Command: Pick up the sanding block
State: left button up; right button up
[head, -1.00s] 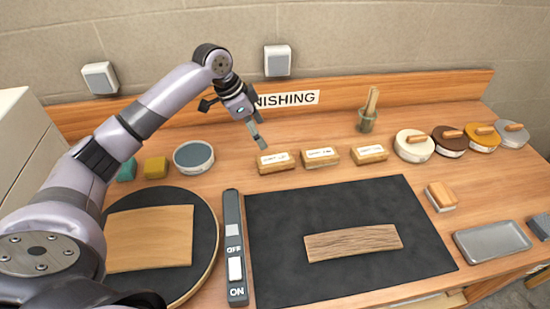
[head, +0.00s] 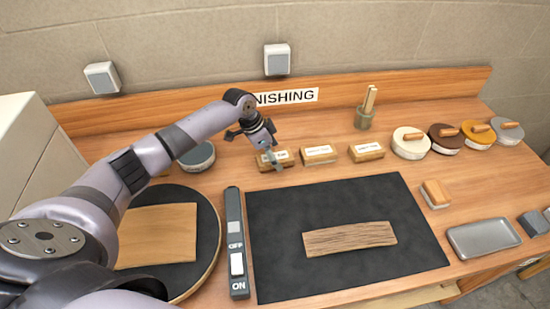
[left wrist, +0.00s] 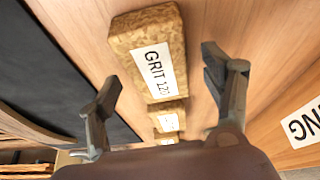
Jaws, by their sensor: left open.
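Three tan sanding blocks with white labels stand in a row at the back of the bench: the left one (head: 287,158), the middle one (head: 320,155) and the right one (head: 367,152). My left gripper (head: 271,158) is over the left block and partly hides it. In the left wrist view my gripper (left wrist: 162,72) is open and empty, its fingers on either side of a block labelled GRIT 120 (left wrist: 145,30). Contact cannot be told. Two smaller labelled blocks line up beyond it. My right gripper is not in view.
A dark mat (head: 280,265) holds a bent wood piece (head: 350,238). A switch box (head: 236,215) and a round black disc (head: 208,240) with a wood sheet (head: 155,235) are left.

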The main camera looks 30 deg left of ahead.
pick_arm(q)
jog(key=shift+f, duration=0.25)
dwell(0.5)
jog(key=shift+c, duration=0.2)
jog(key=c, duration=1.2)
